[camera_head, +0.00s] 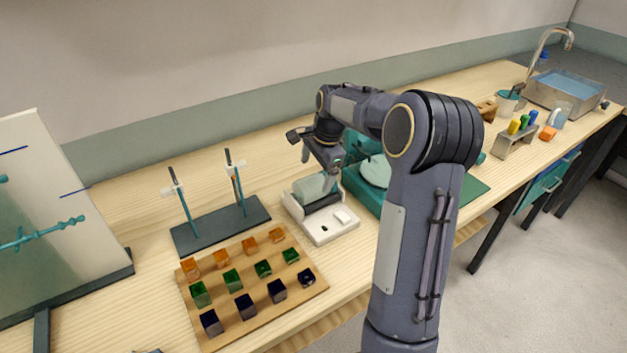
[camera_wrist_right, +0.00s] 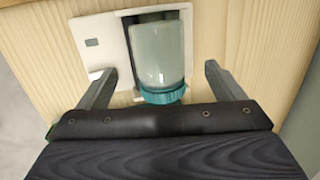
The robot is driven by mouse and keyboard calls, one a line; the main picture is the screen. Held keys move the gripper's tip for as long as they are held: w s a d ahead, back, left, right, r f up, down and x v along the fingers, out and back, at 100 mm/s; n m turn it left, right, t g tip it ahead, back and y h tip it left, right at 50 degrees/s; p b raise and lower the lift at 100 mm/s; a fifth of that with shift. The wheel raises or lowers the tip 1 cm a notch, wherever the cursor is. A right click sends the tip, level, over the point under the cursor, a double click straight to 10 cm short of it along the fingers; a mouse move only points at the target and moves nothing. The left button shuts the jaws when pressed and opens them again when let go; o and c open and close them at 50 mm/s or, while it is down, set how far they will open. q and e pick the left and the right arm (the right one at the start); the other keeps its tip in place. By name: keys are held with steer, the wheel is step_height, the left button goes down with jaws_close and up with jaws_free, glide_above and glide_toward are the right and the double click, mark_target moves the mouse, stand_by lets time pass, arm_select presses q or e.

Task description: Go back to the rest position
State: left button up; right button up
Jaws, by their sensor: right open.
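My right gripper (camera_head: 320,168) is over a white device (camera_head: 331,224) on the bench, with its arm reaching in from the front. In the right wrist view my right gripper (camera_wrist_right: 158,70) is open, one finger on each side of a pale jar (camera_wrist_right: 160,52) with a teal cap (camera_wrist_right: 163,95). The jar lies in the dark slot of the white device (camera_wrist_right: 92,45); gaps show between it and both fingers. In the head view the jar (camera_head: 311,189) is partly hidden by the gripper. My left gripper is not clearly in view.
A wooden board (camera_head: 313,287) with coloured cubes and a dark stand (camera_head: 214,230) with upright rods are left of the device. A teal unit (camera_head: 362,193) is close on its right, partly behind my arm. A sink (camera_head: 566,93) and tube rack (camera_head: 515,143) stand farther right.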

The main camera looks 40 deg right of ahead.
steer(key=shift+v, duration=1.05)
steer(key=s+a+r+n+t+y, duration=0.1)
steer(key=s+a+r+n, duration=0.25)
steer(key=s+a, duration=0.25)
steer(key=s+a+r+n+t+y, duration=0.1)
steer(key=s+a+r+n, duration=0.1)
steer(key=s+a+n, duration=0.35)
steer(key=s+a+f+n, duration=0.2)
steer(key=s+a+n, duration=0.2)
steer(key=s, duration=0.3)
steer(key=s+a+f+n+t+y, duration=0.1)
steer(key=s+a+f+n, duration=0.1)
steer(key=s+a+n, duration=0.2)
steer(key=s+a, duration=0.3)
steer(key=s, duration=0.1)
steer(key=shift+a+f+n, duration=0.2)
steer(key=shift+f+n, duration=0.05)
steer(key=shift+n, duration=0.15)
steer(key=shift+s, duration=0.1)
